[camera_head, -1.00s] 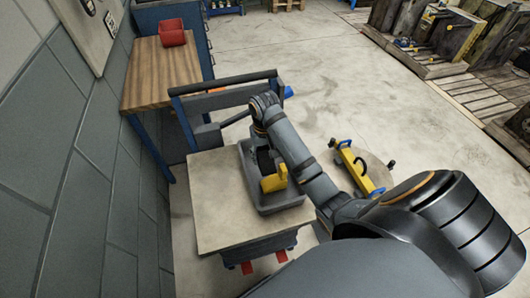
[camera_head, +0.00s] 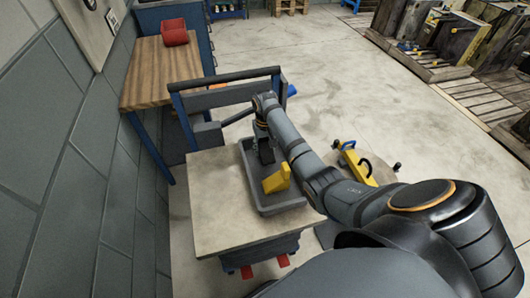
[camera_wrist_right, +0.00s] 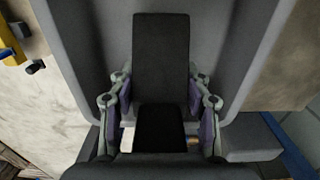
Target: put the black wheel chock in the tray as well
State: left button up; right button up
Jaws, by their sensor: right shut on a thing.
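The grey tray (camera_head: 283,209) stands on a cart top, with a yellow block (camera_head: 277,180) in its near part. My right gripper (camera_head: 263,139) is over the far part of the tray. It is shut on the black wheel chock (camera_head: 266,154), which shows just beneath it beyond the yellow block. In the right wrist view the chock (camera_wrist_right: 160,55) sits between the two fingers of the gripper (camera_wrist_right: 160,100), with the grey tray (camera_wrist_right: 244,50) around it. I cannot tell whether the chock touches the tray floor. My left gripper is not in view.
The cart top (camera_head: 215,215) is bare left of the tray. A dark-railed cart handle (camera_head: 225,98) rises behind it. A wooden bench (camera_head: 160,75) with a red bin (camera_head: 174,33) stands at the back left. A yellow fixture (camera_head: 357,165) lies on a round top to the right.

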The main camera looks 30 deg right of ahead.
aim_at(265, 145)
jog(key=shift+f, duration=1.15)
jog(key=shift+f, duration=0.1)
jog(key=o, duration=1.3)
notch_tip(265, 145, up, 12)
jog(key=shift+r+p, duration=0.1)
jog(key=shift+p, duration=0.45)
jog(key=shift+s, duration=0.1)
